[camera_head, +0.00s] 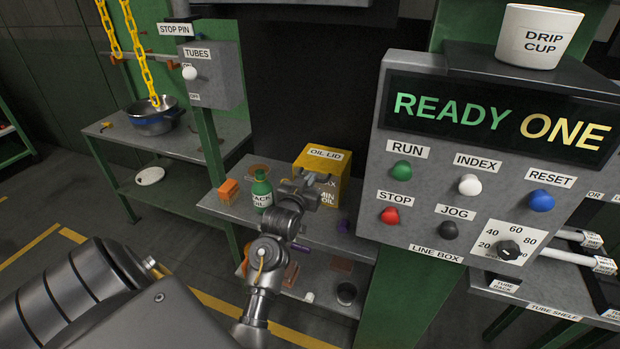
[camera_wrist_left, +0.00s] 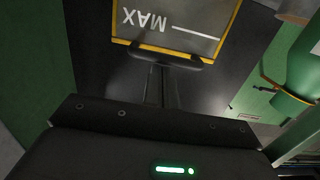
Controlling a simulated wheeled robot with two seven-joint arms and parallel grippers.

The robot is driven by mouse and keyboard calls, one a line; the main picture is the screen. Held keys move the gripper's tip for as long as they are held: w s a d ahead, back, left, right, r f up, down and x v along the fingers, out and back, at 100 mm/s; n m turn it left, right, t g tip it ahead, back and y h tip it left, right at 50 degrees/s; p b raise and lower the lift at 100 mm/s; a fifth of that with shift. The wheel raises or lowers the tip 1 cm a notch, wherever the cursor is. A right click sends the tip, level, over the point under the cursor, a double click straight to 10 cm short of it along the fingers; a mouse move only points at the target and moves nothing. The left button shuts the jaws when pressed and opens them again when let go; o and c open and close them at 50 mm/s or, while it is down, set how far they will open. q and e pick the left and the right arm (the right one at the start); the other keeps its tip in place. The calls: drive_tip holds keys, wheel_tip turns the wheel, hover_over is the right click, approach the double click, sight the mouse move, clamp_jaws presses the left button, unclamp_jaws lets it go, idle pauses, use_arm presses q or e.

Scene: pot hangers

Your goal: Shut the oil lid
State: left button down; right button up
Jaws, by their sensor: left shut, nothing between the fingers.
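The yellow oil box (camera_head: 343,186) stands on a grey shelf, with a front window marked MAX and MIN OIL. Its yellow lid (camera_head: 322,163) carries the label OIL LID and seems to lie across the top; I cannot tell whether it is fully down. My left gripper (camera_head: 313,178) is shut and empty at the front of the box, hiding part of that face. In the left wrist view the shut fingertips (camera_wrist_left: 165,60) are at the edge of the box's MAX window (camera_wrist_left: 175,25); I cannot tell whether they touch. My right gripper is not in view.
A green oil bottle (camera_head: 262,190) stands just left of my left gripper, with an orange block (camera_head: 228,190) beyond it. The grey line box (camera_head: 440,235) with buttons stands close on the right. A lower shelf (camera_head: 325,296) holds small items.

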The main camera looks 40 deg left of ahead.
use_arm(q)
drive_tip(key=shift+s+d+f, duration=0.1)
drive_tip(key=shift+f, duration=0.6)
wheel_tip(320, 180, up, 6)
drive_tip(key=p, duration=0.6)
drive_tip(key=f+b+v, duration=0.1)
drive_tip(key=b+v, duration=0.3)
drive_tip(key=v, duration=0.6)
drive_tip(key=shift+s, duration=0.3)
